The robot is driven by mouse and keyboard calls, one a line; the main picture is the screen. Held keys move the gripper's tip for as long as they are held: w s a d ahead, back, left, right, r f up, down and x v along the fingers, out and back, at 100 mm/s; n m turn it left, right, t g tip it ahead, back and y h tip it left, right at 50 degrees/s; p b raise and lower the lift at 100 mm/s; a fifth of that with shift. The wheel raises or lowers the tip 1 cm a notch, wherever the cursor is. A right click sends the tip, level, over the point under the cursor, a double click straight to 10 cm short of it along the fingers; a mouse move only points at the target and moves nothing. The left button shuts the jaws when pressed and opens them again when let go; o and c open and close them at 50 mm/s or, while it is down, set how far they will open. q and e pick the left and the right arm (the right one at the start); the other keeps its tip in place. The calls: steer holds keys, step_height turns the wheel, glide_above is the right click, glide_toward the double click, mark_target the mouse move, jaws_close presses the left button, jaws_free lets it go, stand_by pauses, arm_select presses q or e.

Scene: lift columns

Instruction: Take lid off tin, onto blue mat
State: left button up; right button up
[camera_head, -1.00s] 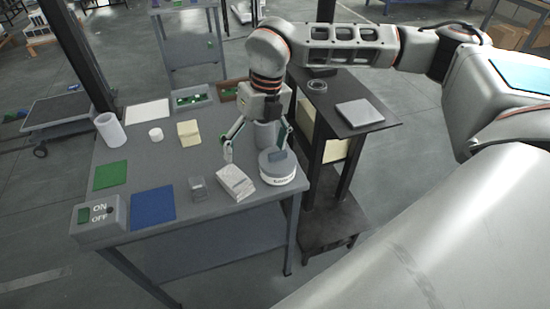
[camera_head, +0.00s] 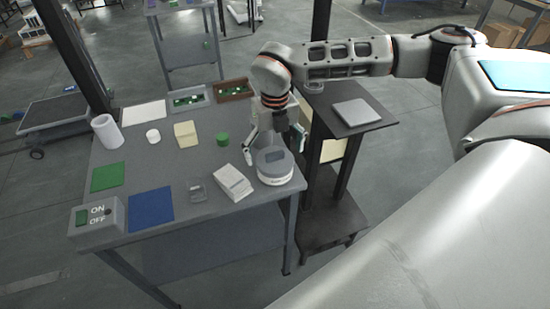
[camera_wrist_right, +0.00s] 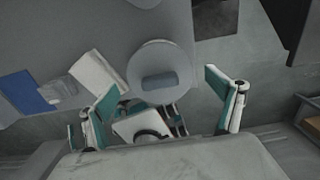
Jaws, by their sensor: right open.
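The tin (camera_head: 276,178) is a round white container with dark lettering at the table's front right corner. Its grey lid (camera_head: 264,166) is on top and has a dark block-shaped handle (camera_head: 276,157). In the right wrist view the lid (camera_wrist_right: 160,58) and its handle (camera_wrist_right: 159,82) show between and beyond the fingers. My right gripper (camera_head: 274,152) is open and empty, pointing down above the tin's far side. Its fingers also show in the wrist view (camera_wrist_right: 165,90), spread apart. The blue mat (camera_head: 151,210) lies bare at the table's front left. My left gripper is not in view.
A green cylinder (camera_head: 222,139) stands behind. The ON/OFF switch box (camera_head: 97,216) is left of the mat. A dark stand (camera_head: 350,118) adjoins the right.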

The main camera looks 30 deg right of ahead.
mark_target(275, 153)
steer(key=c, duration=2.2)
steer(key=shift+o, duration=0.2)
step_height(275, 153, up, 20)
